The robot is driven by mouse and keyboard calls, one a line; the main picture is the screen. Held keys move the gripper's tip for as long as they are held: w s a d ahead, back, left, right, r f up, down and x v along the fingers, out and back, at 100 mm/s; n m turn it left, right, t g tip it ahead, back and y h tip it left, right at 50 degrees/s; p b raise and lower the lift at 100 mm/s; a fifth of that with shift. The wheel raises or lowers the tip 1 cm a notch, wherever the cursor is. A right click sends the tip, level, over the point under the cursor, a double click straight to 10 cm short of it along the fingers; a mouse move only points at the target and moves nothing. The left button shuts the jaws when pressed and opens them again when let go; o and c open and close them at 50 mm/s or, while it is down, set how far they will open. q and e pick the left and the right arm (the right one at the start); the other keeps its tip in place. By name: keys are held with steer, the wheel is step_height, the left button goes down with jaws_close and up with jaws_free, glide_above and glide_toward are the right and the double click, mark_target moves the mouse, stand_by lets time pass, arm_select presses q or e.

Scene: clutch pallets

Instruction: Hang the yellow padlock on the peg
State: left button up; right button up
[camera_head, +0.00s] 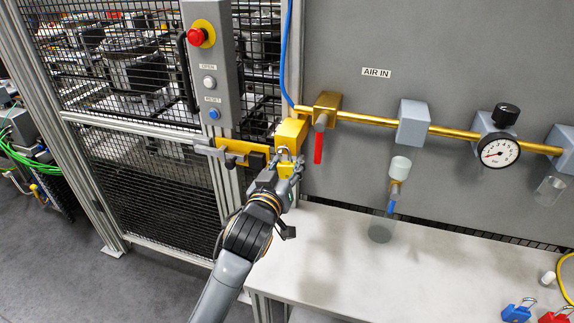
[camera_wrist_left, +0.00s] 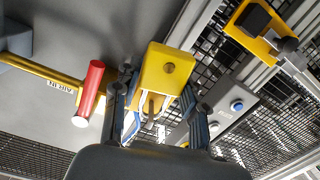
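A short metal pin (camera_wrist_left: 151,104) shows under that block. I cannot tell whether it is the peg or part of the shackle, nor whether the shackle is around the peg. My right gripper is not in view.
A red valve lever (camera_head: 318,148) on the brass air pipe (camera_head: 360,119) is close to the right of my gripper. A grey button box (camera_head: 210,70) and a yellow latch (camera_head: 238,150) are to the left. Blue (camera_head: 517,312) and red (camera_head: 555,317) padlocks lie on the bench.

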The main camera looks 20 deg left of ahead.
arm_select(q)
steer(key=o, duration=0.3)
steer(key=shift+o, duration=0.2)
